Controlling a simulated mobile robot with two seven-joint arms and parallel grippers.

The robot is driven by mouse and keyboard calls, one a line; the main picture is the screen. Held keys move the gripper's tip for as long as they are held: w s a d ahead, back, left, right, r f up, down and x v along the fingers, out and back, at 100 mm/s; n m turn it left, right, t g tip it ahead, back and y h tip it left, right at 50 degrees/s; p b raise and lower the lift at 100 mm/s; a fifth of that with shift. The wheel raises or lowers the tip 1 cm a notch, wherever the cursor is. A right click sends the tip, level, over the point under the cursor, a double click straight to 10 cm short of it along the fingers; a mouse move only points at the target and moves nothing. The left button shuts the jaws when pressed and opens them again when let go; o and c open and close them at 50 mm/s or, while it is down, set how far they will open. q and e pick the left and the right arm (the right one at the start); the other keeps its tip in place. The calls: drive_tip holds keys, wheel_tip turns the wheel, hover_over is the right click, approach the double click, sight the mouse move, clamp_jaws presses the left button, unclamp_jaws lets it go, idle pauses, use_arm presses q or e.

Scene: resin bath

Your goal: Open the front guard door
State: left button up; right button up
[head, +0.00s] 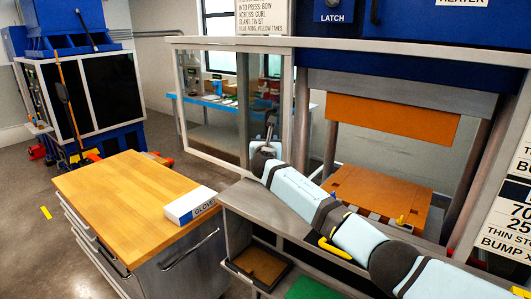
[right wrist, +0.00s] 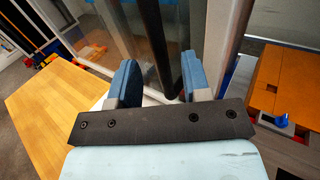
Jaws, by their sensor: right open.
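The front guard door (head: 212,150) is a clear panel in a light grey frame. In the head view it stands at the left part of the press front, left of the orange platens, which show unobstructed. My right gripper (head: 269,132) is up against the door's right part, in front of the upright. In the right wrist view my right gripper (right wrist: 160,82) has its two blue fingers apart, with the door's panel and grey uprights behind them. My left gripper is not in view.
A wood-topped drawer cabinet (head: 120,195) with a white glove box (head: 190,206) stands at left front. A grey shelf unit (head: 240,205) lies under my right arm. The orange upper platen (head: 390,117) and lower platen (head: 375,190) are at right.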

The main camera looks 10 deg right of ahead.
drive_tip(key=v, duration=0.9)
drive_tip(key=shift+s+b, duration=0.3)
drive_tip(key=shift+b, duration=0.15)
drive_tip(key=s+a+f+m+g+y, duration=0.1)
drive_tip(key=s+f+m+y, duration=0.1)
drive_tip(key=s+f+m, duration=0.5)
drive_tip(key=s+a+f+g+y, duration=0.15)
drive_tip(key=s+f, duration=0.45)
drive_tip(key=f, duration=0.6)
drive_tip(key=s+a+f+m+g+y, duration=0.1)
drive_tip(key=s+f+m+g+y, duration=0.2)
drive_tip(key=s+f, duration=0.45)
drive_tip(key=s+d+f+m, duration=0.2)
drive_tip(key=s+f+m, duration=0.2)
drive_tip(key=s, duration=0.6)
drive_tip(key=s+d+f+m+y, duration=0.1)
drive_tip(key=s+f+m, duration=0.3)
drive_tip(key=s+m, duration=0.5)
drive_tip(key=s+d+f+m+p, duration=0.1)
drive_tip(key=s+d+f+m, duration=0.2)
drive_tip(key=s+m, duration=0.3)
drive_tip(key=s+f+g, duration=0.1)
drive_tip(key=s, duration=0.4)
drive_tip(key=shift+s+m+y, duration=0.25)
drive_tip(key=shift+m+y, duration=0.1)
drive_tip(key=shift+m, duration=0.05)
